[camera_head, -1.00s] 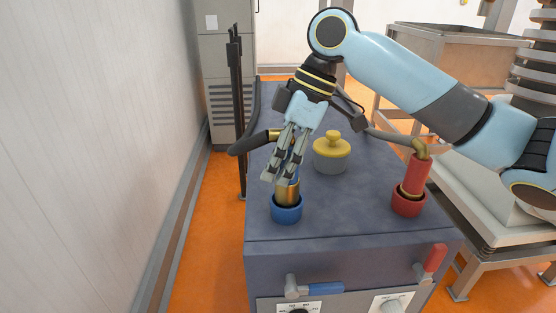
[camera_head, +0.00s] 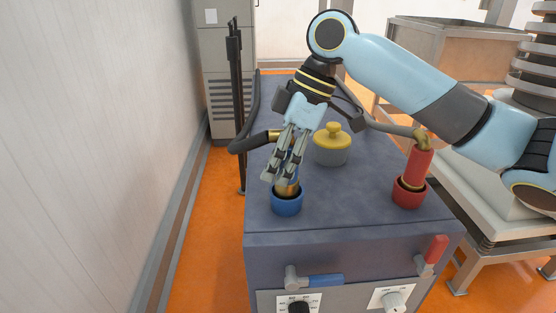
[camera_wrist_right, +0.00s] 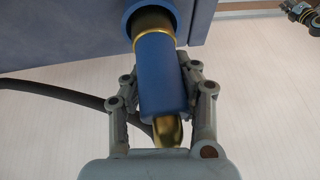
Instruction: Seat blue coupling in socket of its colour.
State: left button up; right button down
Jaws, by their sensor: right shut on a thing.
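My right gripper (camera_head: 279,180) comes down from above and is shut on the blue coupling. Its fingers hide most of the coupling in the head view. In the right wrist view the blue coupling (camera_wrist_right: 163,80) lies between the fingers, with its brass end in the mouth of the blue socket. A brass ring still shows between the sleeve and the rim. The blue socket (camera_head: 286,204) stands at the front left of the bench top. It also shows in the right wrist view (camera_wrist_right: 136,7). My left gripper is not in view.
A red coupling (camera_head: 417,166) stands tilted in a red socket (camera_head: 408,196) at the right. A grey pot with a yellow lid (camera_head: 332,145) stands between, farther back. A dark hose (camera_head: 246,146) runs behind the gripper. A blue-handled lever (camera_head: 322,281) is on the bench front.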

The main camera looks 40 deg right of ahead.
jog(key=shift+f, duration=0.3)
jog(key=shift+f, duration=0.1)
jog(key=shift+f, duration=0.4)
dwell(0.4)
jog(key=shift+c, duration=2.3)
grip_release()
notch_tip(320, 180, up, 7)
jog(key=p, duration=0.7)
jog(key=shift+r+p, duration=0.1)
jog(key=shift+p, duration=0.2)
